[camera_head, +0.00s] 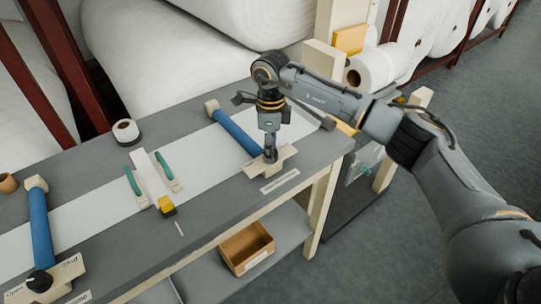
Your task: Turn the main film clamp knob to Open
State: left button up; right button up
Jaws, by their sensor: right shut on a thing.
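My right gripper (270,153) points straight down at the front end of the right-hand blue clamp bar (236,131). It is shut on the knob there, which its fingers mostly hide. The knob sits on a cream plate (289,152), and I cannot read the plate's markings or the knob's setting. A white label (279,181) lies in front, too small to read. A second blue clamp bar (40,230) lies at the left, with a black knob (40,281) on a cream plate marked Open and Shut. My left gripper is not in view.
White film (95,215) runs across the grey table (115,260). A tape roll (126,131) is behind. A cardboard box (246,247) sits on the lower shelf.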

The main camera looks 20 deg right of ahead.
jog(key=n+b, duration=0.3)
jog(key=n, duration=0.1)
jog(key=shift+f+n, duration=0.15)
jog(key=shift+n, duration=0.15)
jog(key=n+b, duration=0.2)
jog(key=shift+n, duration=0.3)
jog(key=n+b, duration=0.1)
jog(key=n, duration=0.1)
jog(key=shift+n, duration=0.4)
jog(key=n+b, duration=0.1)
jog(key=n, duration=0.4)
jog(key=shift+b, duration=0.3)
jog(key=n, duration=0.6)
jog(key=shift+r+b, duration=0.2)
jog(key=shift+b, duration=0.1)
jog(key=shift+n, duration=0.3)
jog(key=o, duration=1.2)
